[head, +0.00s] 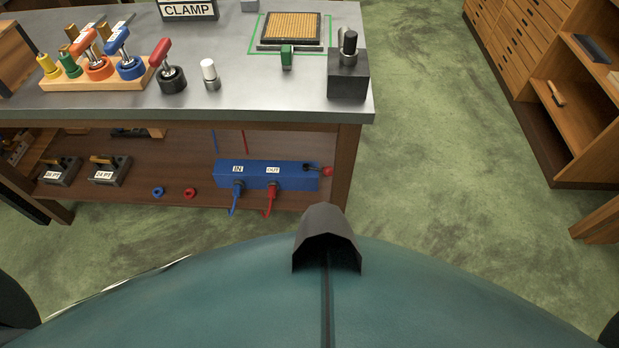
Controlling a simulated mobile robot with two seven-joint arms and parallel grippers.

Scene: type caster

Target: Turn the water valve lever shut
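The blue water valve block (267,176) is mounted low on the front of the bench, under the worktop, with white IN and OUT labels. A blue hose (236,195) hangs below IN and a red hose (269,198) below OUT. The lever (317,168) is at the block's right end. It is dark, ends in a red ball knob (328,171) and points roughly sideways to the right. Neither of my grippers shows in the head view.
The grey worktop (225,100) above holds a wooden rack (95,83) of coloured-handled tools, a black block (348,82) and a framed tan plate (290,28). A drawer cabinet (518,52) stands at right. Green floor (440,130) between is clear.

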